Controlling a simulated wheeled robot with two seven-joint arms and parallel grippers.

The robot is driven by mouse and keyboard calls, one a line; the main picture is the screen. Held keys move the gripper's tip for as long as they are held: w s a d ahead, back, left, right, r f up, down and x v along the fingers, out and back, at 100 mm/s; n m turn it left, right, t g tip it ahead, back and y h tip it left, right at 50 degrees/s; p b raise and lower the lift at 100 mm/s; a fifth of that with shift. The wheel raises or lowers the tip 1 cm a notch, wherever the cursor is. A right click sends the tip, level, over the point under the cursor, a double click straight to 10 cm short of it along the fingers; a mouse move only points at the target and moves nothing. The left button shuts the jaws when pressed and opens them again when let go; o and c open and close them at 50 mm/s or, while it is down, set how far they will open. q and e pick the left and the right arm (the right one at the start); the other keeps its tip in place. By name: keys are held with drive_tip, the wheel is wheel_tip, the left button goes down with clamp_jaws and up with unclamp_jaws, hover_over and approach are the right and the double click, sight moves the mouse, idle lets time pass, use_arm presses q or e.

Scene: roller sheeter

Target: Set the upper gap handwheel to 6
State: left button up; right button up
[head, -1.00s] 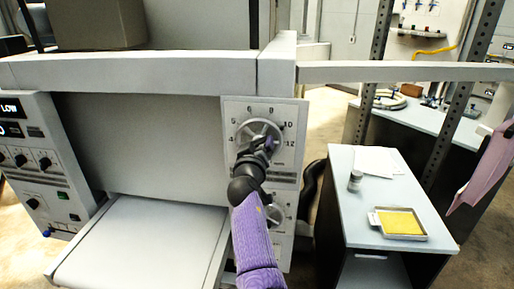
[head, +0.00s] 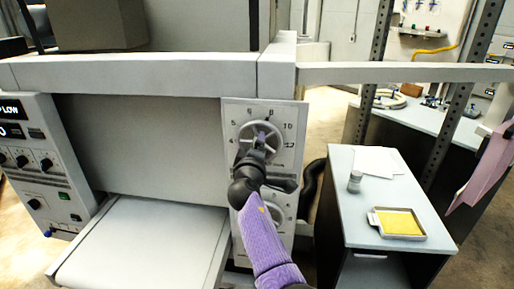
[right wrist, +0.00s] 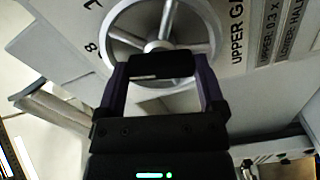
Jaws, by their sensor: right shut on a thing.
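The upper gap handwheel (head: 275,128) is a grey spoked wheel on a pale dial plate (head: 296,112) on the machine's front post. In the right wrist view the wheel (right wrist: 192,12) shows rim and spokes beyond my gripper fingers (right wrist: 160,68), beside lettering starting "UPPER". The exact contact is partly hidden. My left gripper is not in view.
A second, lower handwheel (head: 277,211) sits below, partly behind my right arm. To the right, a side table (head: 385,190) holds a small jar (head: 355,181), papers and a yellow-filled tray (head: 372,222).

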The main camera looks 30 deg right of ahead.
drive_tip(key=shift+f+n+p, duration=0.1)
drive_tip(key=shift+n+p, duration=0.9)
drive_tip(key=shift+n, duration=2.5)
drive_tip(key=o, duration=1)
drive_tip(key=shift+c, duration=0.2)
drive_tip(key=v, duration=1)
